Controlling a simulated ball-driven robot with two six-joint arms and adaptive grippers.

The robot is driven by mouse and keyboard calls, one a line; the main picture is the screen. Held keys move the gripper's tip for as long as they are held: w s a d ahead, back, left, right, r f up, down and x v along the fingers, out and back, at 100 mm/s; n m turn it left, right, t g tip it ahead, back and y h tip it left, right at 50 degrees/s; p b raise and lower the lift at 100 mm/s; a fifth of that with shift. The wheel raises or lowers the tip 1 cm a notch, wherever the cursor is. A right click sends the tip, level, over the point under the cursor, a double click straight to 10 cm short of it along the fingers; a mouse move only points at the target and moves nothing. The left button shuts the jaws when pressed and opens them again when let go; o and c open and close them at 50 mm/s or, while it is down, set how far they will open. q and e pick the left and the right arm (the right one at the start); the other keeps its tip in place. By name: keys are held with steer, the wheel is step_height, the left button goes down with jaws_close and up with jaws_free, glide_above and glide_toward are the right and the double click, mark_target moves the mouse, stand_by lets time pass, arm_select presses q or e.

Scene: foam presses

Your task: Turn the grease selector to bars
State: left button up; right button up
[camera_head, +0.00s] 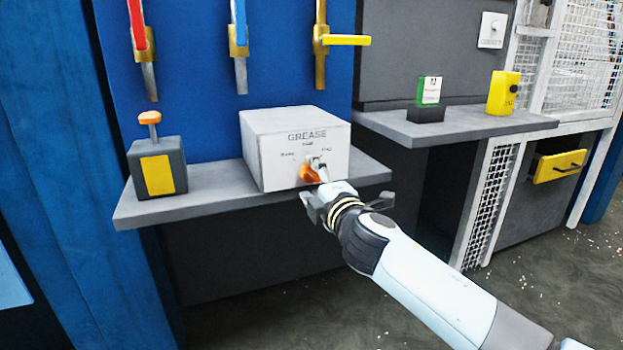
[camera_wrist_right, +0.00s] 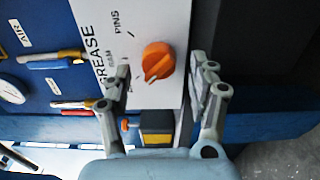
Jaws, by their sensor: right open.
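The grease selector is an orange knob (camera_head: 309,173) on the front of a white box (camera_head: 270,162) marked GREASE, on a grey shelf. In the right wrist view the orange knob (camera_wrist_right: 158,59) shows a paler ridge slanting down-left. The label PINS reads clearly there; the label on the bars side is partly hidden by a finger. My right gripper (camera_head: 325,196) is open in front of the knob. In the wrist view its two fingertips (camera_wrist_right: 165,75) are spread to either side of the knob, with gaps. They hold nothing. My left gripper is not in view.
A dark box with an orange plunger and yellow panel (camera_head: 157,172) stands left on the shelf (camera_head: 215,196). Valves with red, blue and yellow handles (camera_head: 345,40) hang above. A right shelf (camera_head: 455,124) holds a green-white item (camera_head: 429,90) and a yellow box (camera_head: 502,93).

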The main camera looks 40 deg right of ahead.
steer(key=v, duration=1)
steer(key=shift+s, duration=0.35)
steer(key=shift+a, duration=0.15)
steer(key=s+d+f+m+g+y, duration=0.1)
steer(key=s+f+m+g, duration=0.4)
steer(key=f, duration=1.2)
steer(key=s+f+g, duration=0.4)
steer(key=s+f, duration=0.4)
steer(key=f, duration=0.8)
steer(key=s+a+f+m+g, duration=0.1)
steer(key=s+f+m+g, duration=0.1)
steer(key=s+f, duration=0.4)
steer(key=s+a+f+m+g+y, duration=0.1)
steer(key=s+f+m+g, duration=0.2)
steer(key=s, duration=1.3)
steer(key=s+a+f+m+g+y, duration=0.1)
steer(key=s+f+m+g, duration=0.2)
steer(key=s+f, duration=0.6)
steer(key=shift+s+f+m, duration=0.25)
steer(key=shift+s+m, duration=0.85)
